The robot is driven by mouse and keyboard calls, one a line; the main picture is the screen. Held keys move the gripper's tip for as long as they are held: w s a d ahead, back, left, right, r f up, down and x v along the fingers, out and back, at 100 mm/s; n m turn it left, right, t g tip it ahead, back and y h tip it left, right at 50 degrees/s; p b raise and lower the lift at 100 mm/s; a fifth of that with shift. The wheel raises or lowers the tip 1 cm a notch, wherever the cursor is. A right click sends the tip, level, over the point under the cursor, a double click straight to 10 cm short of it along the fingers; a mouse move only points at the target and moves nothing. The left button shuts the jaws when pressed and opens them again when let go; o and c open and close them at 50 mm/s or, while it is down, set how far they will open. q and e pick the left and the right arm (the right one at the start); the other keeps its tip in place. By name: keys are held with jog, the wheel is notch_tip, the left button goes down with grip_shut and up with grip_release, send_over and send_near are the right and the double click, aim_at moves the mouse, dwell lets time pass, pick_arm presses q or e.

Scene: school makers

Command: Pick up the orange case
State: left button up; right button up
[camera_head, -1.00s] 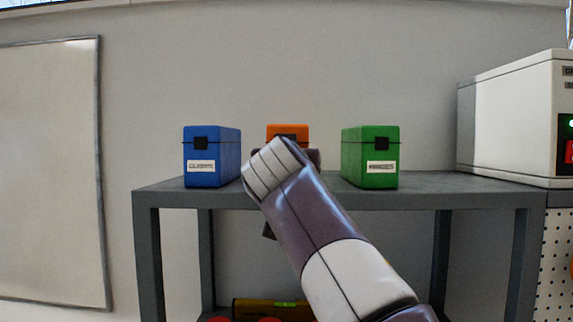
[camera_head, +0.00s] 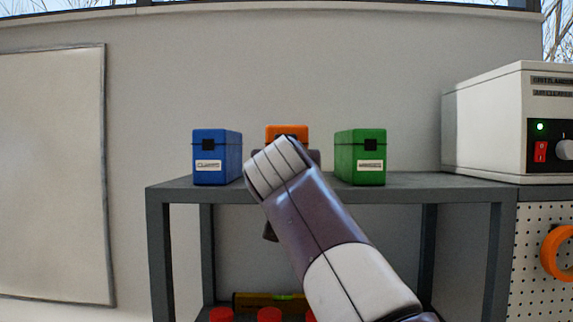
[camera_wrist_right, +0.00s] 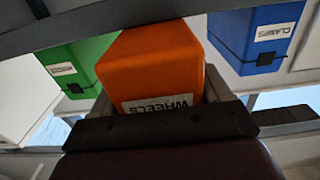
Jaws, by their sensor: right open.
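The orange case (camera_head: 287,131) is at the shelf between the two other cases; in the head view its lower part is hidden behind my right arm. In the right wrist view the orange case (camera_wrist_right: 152,62), labelled WHEELS, fills the middle, close to the palm. My right gripper (camera_wrist_right: 160,92) is open, with a grey finger showing on each side of the case; I cannot tell whether they touch it. In the head view the fingers are mostly hidden by my wrist. My left gripper is not in view.
A blue case (camera_head: 217,157) labelled CLAMPS stands to the left and a green case (camera_head: 360,157) to the right on the grey shelf (camera_head: 430,182). A white machine (camera_head: 490,115) stands farther right. A yellow level and red items lie below.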

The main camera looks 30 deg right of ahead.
jog(key=o, duration=1.4)
jog(key=shift+c, duration=0.2)
jog(key=shift+s+a, duration=0.15)
jog(key=shift+s, duration=0.05)
jog(key=shift+s+a+f+b, duration=0.1)
jog(key=shift+s+a+b, duration=0.15)
jog(key=shift+b, duration=0.1)
jog(key=p+v, duration=0.5)
jog(key=v, duration=0.6)
jog(key=shift+s+a, duration=0.2)
jog(key=shift+s, duration=0.1)
